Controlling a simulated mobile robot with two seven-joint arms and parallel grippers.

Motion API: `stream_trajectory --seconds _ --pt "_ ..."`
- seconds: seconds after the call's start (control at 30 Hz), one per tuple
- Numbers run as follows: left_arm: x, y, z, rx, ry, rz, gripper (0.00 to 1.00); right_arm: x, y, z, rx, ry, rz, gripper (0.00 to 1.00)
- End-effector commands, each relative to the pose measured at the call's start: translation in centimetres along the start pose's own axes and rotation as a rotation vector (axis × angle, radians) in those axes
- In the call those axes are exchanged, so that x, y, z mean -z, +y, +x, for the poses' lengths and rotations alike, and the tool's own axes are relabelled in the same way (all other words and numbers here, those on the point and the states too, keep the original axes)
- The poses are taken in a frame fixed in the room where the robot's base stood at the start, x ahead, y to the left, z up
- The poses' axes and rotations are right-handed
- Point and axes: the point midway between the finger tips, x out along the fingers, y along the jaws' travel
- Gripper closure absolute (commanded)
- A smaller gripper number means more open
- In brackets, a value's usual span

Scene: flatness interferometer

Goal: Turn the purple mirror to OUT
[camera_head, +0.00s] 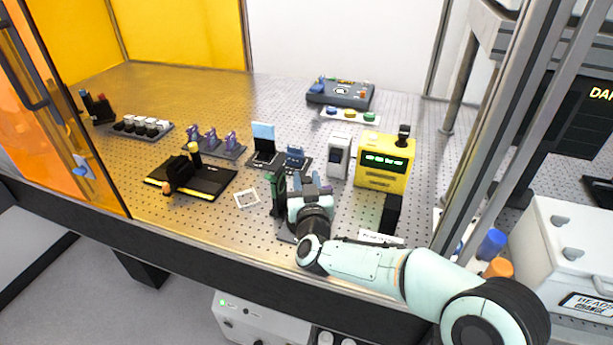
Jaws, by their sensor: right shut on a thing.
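My right gripper (309,193) reaches in from the lower right over the front middle of the perforated table. It is shut on a small purple part, which I take to be the purple mirror (326,187). The gripper and wrist hide most of it, so its angle and any IN or OUT marking cannot be read. A dark upright plate (278,194) stands just left of the gripper. My left gripper is not in view.
A yellow box with a green display (385,161) and a grey-white unit (339,156) stand behind right. A black block (391,213) is to the right. Behind left are a blue-white panel (263,141) and a rack of purple pieces (211,138). A black stage (214,186) lies left.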

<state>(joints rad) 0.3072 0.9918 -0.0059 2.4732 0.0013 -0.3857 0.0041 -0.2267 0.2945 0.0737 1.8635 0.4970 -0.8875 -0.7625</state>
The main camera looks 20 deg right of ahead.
Motion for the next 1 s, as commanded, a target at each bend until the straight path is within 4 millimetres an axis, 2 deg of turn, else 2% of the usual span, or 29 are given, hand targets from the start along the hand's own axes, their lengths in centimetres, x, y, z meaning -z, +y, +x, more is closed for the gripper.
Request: stream_trajectory --seconds 0.1,0.5,0.73,1.0 --pt "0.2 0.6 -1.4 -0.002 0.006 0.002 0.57 0.4 -0.3 0.0 -0.095 0.001 0.000 0.96" --pt "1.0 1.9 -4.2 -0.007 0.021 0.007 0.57 0.3 -0.3 0.1 -0.419 0.003 -0.001 0.96" --pt "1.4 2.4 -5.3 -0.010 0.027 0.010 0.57 0.3 -0.2 0.1 -0.539 0.004 -0.001 0.96" --pt "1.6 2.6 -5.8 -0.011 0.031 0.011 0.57 0.2 -0.1 0.1 -0.600 0.006 0.001 0.96"
